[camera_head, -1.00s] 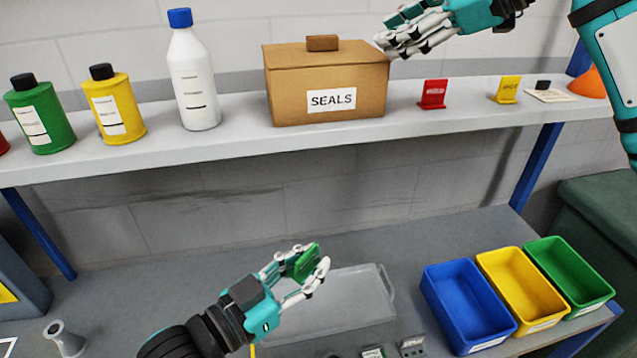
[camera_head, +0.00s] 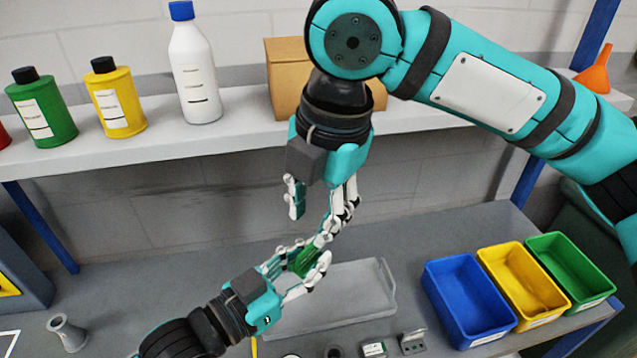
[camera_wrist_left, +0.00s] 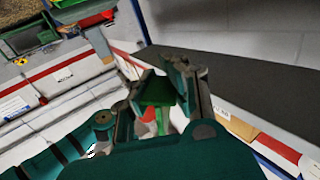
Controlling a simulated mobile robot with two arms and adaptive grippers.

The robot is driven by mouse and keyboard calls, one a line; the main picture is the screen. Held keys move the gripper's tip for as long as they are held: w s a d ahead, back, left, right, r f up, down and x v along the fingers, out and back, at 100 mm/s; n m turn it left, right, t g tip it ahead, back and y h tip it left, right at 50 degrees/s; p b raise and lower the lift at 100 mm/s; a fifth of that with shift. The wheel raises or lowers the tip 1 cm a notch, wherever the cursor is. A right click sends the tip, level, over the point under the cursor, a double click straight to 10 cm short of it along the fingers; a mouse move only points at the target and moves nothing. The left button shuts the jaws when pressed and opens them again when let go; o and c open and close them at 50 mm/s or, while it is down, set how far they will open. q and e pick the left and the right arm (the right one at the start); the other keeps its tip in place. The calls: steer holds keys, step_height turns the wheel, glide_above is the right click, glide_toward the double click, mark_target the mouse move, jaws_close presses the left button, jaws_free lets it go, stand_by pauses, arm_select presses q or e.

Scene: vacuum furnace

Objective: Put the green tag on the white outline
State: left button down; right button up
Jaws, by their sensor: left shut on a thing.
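The green tag (camera_head: 302,260) is held between the fingers of my left gripper (camera_head: 308,264), above the lower bench. It also shows between the fingers in the left wrist view (camera_wrist_left: 157,92). My right gripper (camera_head: 312,218) hangs fingers-down just above the tag. Its fingers are spread, with one finger close to the tag and left fingers; whether they touch is unclear. A white outline (camera_head: 18,332) is partly visible on the bench at the lower left edge, cut off by the frame.
A clear tray (camera_head: 375,300) lies behind the left gripper. Blue (camera_head: 468,298), yellow (camera_head: 525,283) and green (camera_head: 570,268) bins stand at right. Bottles and a cardboard box (camera_head: 284,72) occupy the shelf above.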

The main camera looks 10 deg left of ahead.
mark_target(306, 248)
steer(key=f, duration=0.4)
steer(key=a+f, duration=0.1)
steer(key=f, duration=0.2)
steer(key=shift+w+a, duration=0.1)
steer(key=shift+w, duration=0.2)
steer(key=shift+c, duration=0.4)
jaws_close()
arm_select(q)
steer(key=c, duration=1.3)
jaws_free()
steer(key=shift+c, duration=0.2)
arm_select(e)
steer(key=shift+r, duration=0.1)
arm_select(q)
steer(key=shift+f, duration=0.1)
